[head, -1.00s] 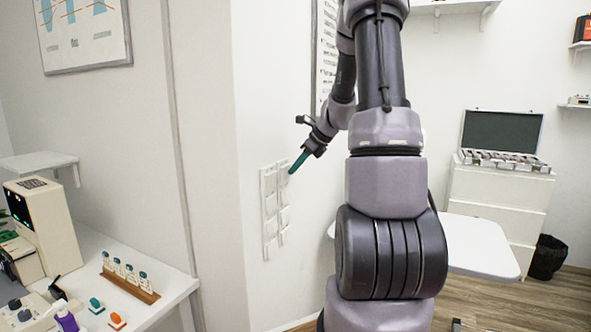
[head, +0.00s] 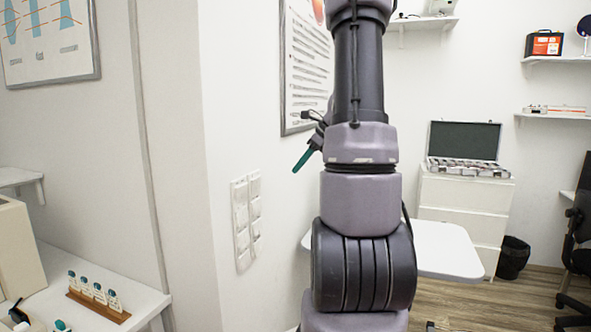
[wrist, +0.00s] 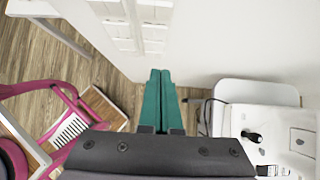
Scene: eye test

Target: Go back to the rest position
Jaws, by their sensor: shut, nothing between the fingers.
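My gripper (head: 303,159) shows in the head view left of my arm, in front of the white wall. Its teal fingers point down and to the left, and nothing is held in them. In the wrist view the two teal fingers of my gripper (wrist: 158,100) lie side by side, closed together. The rest of the gripper is partly hidden behind my arm in the head view.
A white wall panel (head: 241,225) with pockets is near my gripper. A white table (head: 440,250) stands behind my arm. A side table with a wooden vial rack (head: 98,301) is at lower left. A pink-framed chair (wrist: 75,97) shows in the wrist view. An open case (head: 468,165) sits on drawers.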

